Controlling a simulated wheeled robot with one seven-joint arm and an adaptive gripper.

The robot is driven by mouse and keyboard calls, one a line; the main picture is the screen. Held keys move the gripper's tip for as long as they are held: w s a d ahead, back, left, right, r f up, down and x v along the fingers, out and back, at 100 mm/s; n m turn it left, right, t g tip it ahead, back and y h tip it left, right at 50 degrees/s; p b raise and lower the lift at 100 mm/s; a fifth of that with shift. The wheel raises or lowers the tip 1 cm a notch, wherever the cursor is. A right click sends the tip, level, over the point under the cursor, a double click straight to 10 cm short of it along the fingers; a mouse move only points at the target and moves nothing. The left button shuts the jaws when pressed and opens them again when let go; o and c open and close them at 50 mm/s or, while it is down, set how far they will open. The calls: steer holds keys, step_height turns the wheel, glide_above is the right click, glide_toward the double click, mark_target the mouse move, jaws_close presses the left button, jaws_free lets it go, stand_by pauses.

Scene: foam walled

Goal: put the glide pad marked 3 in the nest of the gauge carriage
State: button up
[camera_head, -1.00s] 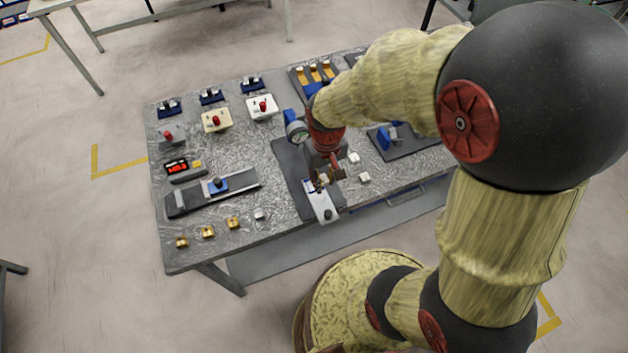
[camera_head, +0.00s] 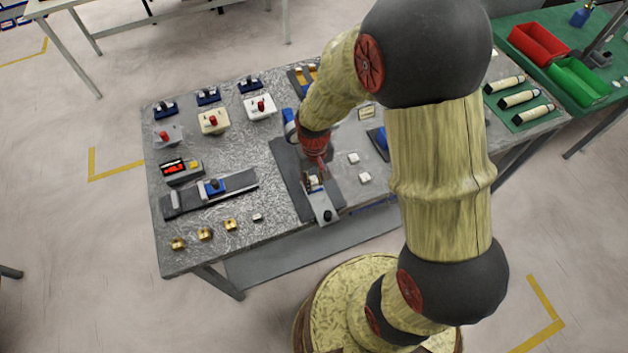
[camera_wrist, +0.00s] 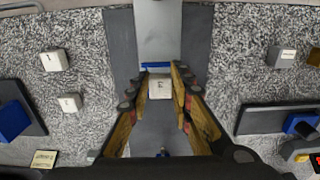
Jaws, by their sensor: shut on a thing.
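My gripper (camera_wrist: 159,88) is shut on a small white pad (camera_wrist: 160,86), held between its fingertips in the wrist view; its mark is too small to read. The pad is right beside a blue strip at the end of a grey metal plate (camera_wrist: 158,30), over a dark base. In the head view my gripper (camera_head: 316,178) is low over the dark gauge fixture base (camera_head: 290,165), behind the light grey plate (camera_head: 326,208). The fingers hide most of the carriage and its nest. I cannot tell whether the pad touches the nest.
Two loose white pads (camera_head: 353,158) (camera_head: 365,178) lie right of the fixture. A smaller grey block (camera_head: 257,217) lies left, near several brass pieces (camera_head: 205,233). A slide fixture with a blue carriage (camera_head: 214,187) and red-knobbed boxes (camera_head: 213,121) stand left.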

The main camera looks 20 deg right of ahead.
steer(key=shift+f, duration=0.55)
steer(key=shift+f+b, duration=0.1)
steer(key=shift+b, duration=0.25)
steer(key=o, duration=1)
steer(key=shift+o, duration=0.2)
